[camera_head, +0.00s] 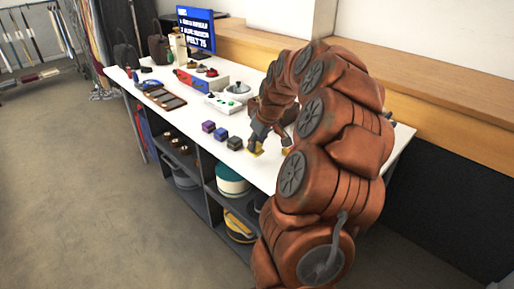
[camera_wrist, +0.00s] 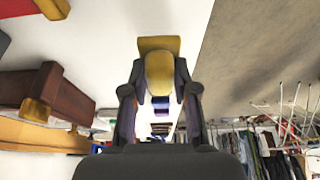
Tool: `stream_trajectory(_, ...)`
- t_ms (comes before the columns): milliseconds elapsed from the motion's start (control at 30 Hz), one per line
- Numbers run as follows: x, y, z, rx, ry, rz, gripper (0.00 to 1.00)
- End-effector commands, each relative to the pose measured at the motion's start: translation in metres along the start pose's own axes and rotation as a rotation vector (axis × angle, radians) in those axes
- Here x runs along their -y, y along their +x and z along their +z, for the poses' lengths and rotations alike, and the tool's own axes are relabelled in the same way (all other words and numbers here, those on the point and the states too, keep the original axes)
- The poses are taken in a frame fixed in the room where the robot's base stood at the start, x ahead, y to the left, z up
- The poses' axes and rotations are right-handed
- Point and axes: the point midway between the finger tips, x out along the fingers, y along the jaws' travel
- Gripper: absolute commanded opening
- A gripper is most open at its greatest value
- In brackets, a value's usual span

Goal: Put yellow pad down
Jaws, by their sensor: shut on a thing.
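The yellow pad (camera_wrist: 159,72) is between the fingertips of my gripper (camera_wrist: 160,85) in the wrist view, with a wider yellow part (camera_wrist: 158,43) beyond the tips. In the head view, my gripper (camera_head: 258,138) points down near the front edge of the white table (camera_head: 190,98), with the yellow pad (camera_head: 257,151) showing at its tips. The pad is low over the tabletop; I cannot tell whether it touches. My arm hides part of the table to the right.
A brown block (camera_wrist: 62,97) shows in the wrist view. Shelves lie below the table.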

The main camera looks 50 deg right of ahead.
Motion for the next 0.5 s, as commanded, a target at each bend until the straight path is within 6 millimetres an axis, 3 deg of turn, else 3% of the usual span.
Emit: stream_trajectory(500,-0.019,0.012,-0.011,0.000,0.001,0.000,0.00)
